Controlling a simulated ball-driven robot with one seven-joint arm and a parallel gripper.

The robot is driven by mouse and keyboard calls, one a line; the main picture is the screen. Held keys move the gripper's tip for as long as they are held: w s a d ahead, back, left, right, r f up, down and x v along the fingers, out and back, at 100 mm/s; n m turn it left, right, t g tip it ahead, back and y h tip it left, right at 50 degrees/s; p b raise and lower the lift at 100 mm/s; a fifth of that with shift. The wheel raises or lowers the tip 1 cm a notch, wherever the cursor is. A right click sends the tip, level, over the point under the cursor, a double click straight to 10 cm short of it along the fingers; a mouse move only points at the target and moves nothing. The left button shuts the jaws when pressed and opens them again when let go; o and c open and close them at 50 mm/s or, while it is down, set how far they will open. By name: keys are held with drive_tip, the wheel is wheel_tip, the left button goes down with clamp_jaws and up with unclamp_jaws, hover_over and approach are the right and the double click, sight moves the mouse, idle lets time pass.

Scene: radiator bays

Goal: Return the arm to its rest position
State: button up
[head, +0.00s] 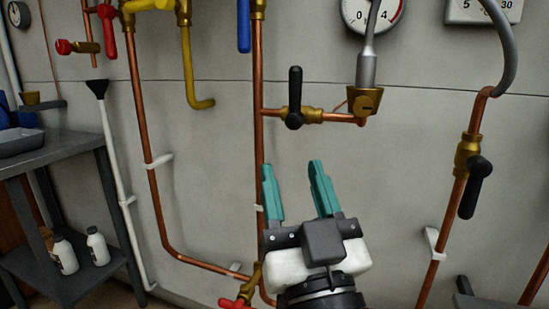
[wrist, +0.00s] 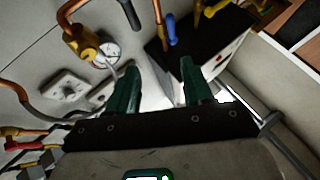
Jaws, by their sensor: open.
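My gripper (head: 294,190) is in the lower middle of the head view, with its two teal fingers pointing up and spread apart. Nothing is between the fingers. It is in front of the grey wall (head: 220,150), below a brass valve with a black lever (head: 294,100), and apart from it in the picture. In the wrist view the teal fingers of my gripper (wrist: 158,88) also stand apart and empty. The mounting of my arm runs out of the head view at the bottom.
Copper pipes (head: 258,150) run down the wall behind my gripper. A red-handled valve (head: 236,302) is low, left of my gripper. A right-hand pipe carries a black-lever valve (head: 474,186). A pressure gauge (head: 373,12) is above. A dark shelf unit (head: 62,150) with white bottles (head: 97,246) stands left.

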drive_tip(key=w+d+f+m+g+h, duration=0.1)
drive_tip(key=w+d+f+g+h, duration=0.15)
drive_tip(key=d+f, duration=0.45)
drive_tip(key=w+d+f+g+h, duration=0.1)
drive_tip(key=d+f+g+h, duration=0.2)
drive_tip(key=f, duration=0.8)
drive_tip(key=s+d+f+g, duration=0.2)
drive_tip(key=d+f+g, duration=0.1)
drive_tip(key=d+f, duration=0.3)
drive_tip(key=s+d+f+g, duration=0.2)
drive_tip(key=d+f+g, duration=0.1)
drive_tip(key=f, duration=0.5)
drive_tip(key=s+d+f+m+g+h, duration=0.1)
drive_tip(key=s+d+f+g, duration=0.45)
drive_tip(key=s+f, duration=0.6)
drive_tip(key=s+f+g+y, duration=0.1)
drive_tip(key=s+f+g, duration=0.6)
drive_tip(key=s, duration=0.8)
wheel_tip(320, 180, up, 30)
drive_tip(key=t+p, duration=0.1)
drive_tip(key=p, duration=3.1)
drive_tip(key=shift+w+d+r+m, duration=0.25)
drive_tip(key=shift+w+m, duration=0.05)
drive_tip(key=shift+w, duration=0.1)
drive_tip(key=shift+c, duration=0.3)
